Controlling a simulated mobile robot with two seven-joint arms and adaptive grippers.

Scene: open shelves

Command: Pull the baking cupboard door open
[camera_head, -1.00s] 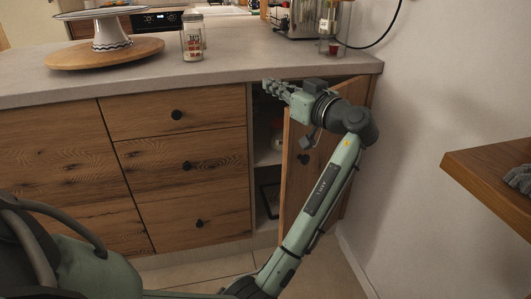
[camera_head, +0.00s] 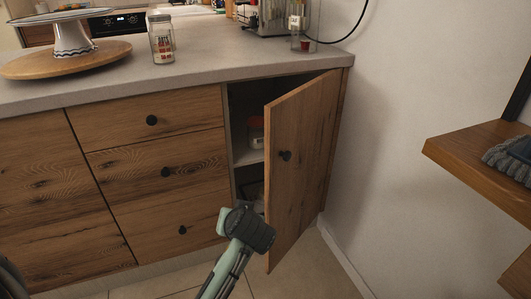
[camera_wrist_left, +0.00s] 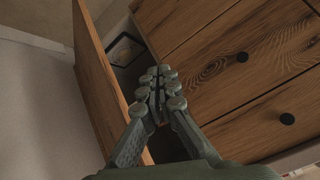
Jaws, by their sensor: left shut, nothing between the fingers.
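The wooden baking cupboard door (camera_head: 305,150) stands ajar at the right end of the counter, hinged on its right side, with a dark round knob (camera_head: 285,155). The dark cupboard interior shows left of the door, with a jar (camera_head: 256,132) on its shelf. My left arm rises from the bottom in the head view, near the door's lower left edge; its fingers are hidden there. In the left wrist view my left gripper (camera_wrist_left: 157,92) is shut and empty, in front of the cupboard opening, with the door (camera_wrist_left: 95,75) on the left. My right gripper is out of view.
Several drawers with dark knobs (camera_head: 152,120) are left of the cupboard. The countertop (camera_head: 215,50) holds a glass jar (camera_head: 161,40) and a cake stand (camera_head: 72,40). A wall and a wooden shelf (camera_head: 475,150) are on the right. Floor is clear below the door.

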